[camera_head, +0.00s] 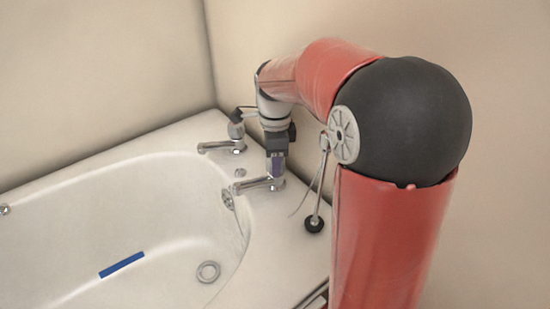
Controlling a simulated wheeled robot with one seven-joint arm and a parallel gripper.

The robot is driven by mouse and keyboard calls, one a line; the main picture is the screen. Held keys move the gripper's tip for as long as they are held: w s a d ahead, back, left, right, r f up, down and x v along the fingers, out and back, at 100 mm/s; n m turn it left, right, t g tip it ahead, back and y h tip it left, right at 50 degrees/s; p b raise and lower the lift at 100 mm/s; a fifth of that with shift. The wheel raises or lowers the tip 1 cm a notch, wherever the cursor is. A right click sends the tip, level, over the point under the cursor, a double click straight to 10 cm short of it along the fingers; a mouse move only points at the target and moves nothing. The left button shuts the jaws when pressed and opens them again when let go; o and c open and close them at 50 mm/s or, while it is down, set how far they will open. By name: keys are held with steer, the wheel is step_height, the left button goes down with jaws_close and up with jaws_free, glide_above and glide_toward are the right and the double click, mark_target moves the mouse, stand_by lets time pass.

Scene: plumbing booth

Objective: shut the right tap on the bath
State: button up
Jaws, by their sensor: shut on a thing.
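The white bath (135,170) fills the left and middle of the head view. The right tap (258,184) is chrome and stands on the bath's rim, its spout pointing left over the basin. My gripper (276,168) is directly above this tap, pointing down and shut on its top. The tap's handle is mostly hidden by the gripper, and a small purple part shows between them. A faint thin streak runs below the spout; I cannot tell clearly whether it is water. The left tap (222,147) stands apart, farther back on the rim.
A thin metal rod with a black round foot (314,224) stands on the rim right of the right tap, near my arm. The basin holds a blue strip (122,264) and a drain (208,271). Walls close off the back and right.

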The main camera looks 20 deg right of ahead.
steer(key=o, duration=1)
steer(key=shift+r, duration=0.1)
step_height(320, 180, up, 8)
steer(key=shift+f+p, duration=0.2)
steer(key=shift+p, duration=0.15)
